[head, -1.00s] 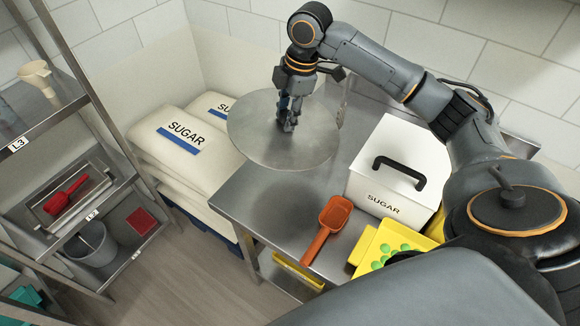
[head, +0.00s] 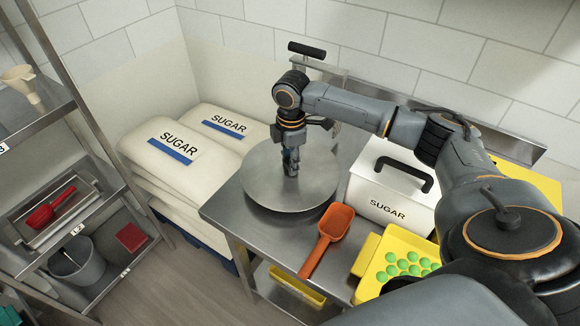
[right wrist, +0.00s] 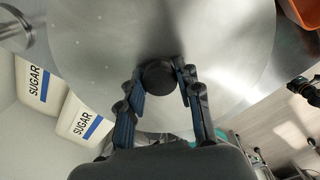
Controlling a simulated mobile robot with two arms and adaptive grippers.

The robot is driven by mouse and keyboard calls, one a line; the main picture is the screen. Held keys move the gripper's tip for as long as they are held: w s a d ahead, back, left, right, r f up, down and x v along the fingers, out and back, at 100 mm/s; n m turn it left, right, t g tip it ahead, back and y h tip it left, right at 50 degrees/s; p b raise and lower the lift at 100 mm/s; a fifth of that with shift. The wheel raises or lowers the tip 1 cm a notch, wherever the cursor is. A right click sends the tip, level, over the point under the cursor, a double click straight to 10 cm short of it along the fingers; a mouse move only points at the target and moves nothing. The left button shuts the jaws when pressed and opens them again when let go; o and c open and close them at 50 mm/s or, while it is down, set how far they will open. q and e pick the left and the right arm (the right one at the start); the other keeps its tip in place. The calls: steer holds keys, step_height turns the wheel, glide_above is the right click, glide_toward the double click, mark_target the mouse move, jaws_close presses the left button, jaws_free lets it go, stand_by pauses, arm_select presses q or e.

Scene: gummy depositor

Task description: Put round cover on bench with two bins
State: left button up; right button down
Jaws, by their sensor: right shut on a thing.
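The round cover (head: 262,180) is a wide grey metal disc, lying about level over the left end of the steel bench (head: 225,212). My right gripper (head: 291,170) is above its middle, shut on its knob. In the right wrist view the fingers (right wrist: 160,80) sit on both sides of the black knob (right wrist: 159,75), and the cover (right wrist: 90,50) fills much of the picture. A dark band shows under the cover's front edge; I cannot tell whether it touches the bench. A white sugar bin (head: 378,205) with a black handle stands right of it. My left gripper is not in view.
An orange scoop (head: 328,238) lies close to the cover's front right. A yellow tray with green gummies (head: 375,285) is at the front right. Sugar sacks (head: 175,145) are stacked left of the bench. A shelf rack (head: 95,165) stands at far left.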

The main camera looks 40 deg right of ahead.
steer(key=shift+f, duration=1.45)
steer(key=c, duration=0.9)
jaws_free()
steer(key=shift+r, duration=0.1)
step_height(320, 180, up, 12)
steer(key=shift+s+f+b, duration=0.1)
steer(key=shift+s+b, duration=0.05)
steer(key=shift+b, duration=0.8)
